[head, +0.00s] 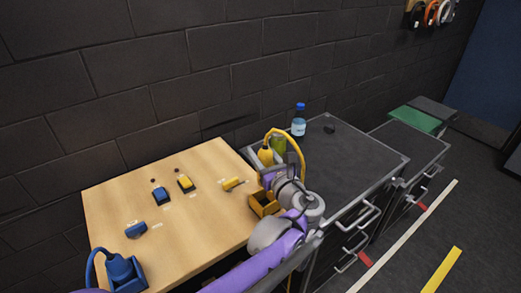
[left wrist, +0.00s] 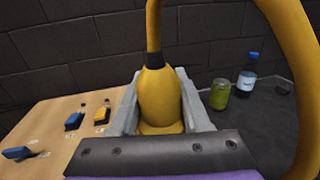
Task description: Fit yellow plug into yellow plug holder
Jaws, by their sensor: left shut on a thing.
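My left gripper (head: 268,165) is shut on the yellow plug (head: 265,155), a bulb-shaped body with a yellow cable looping up and over to the right. In the left wrist view the yellow plug (left wrist: 162,98) stands upright between the two grey fingers. The yellow plug holder (head: 263,204), an open box, is at the right edge of the wooden table. In the head view the plug appears above and behind the holder, apart from it. The holder cannot be seen in the left wrist view. My right gripper is not in view.
A blue plug (head: 121,268) sits in a blue holder (head: 132,284) at the front left. Blue and yellow buttons and switches (head: 186,183) are on the wooden table (head: 110,205). A green can (head: 279,143) and blue-capped bottle (head: 299,122) stand on the dark cabinet (head: 350,155).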

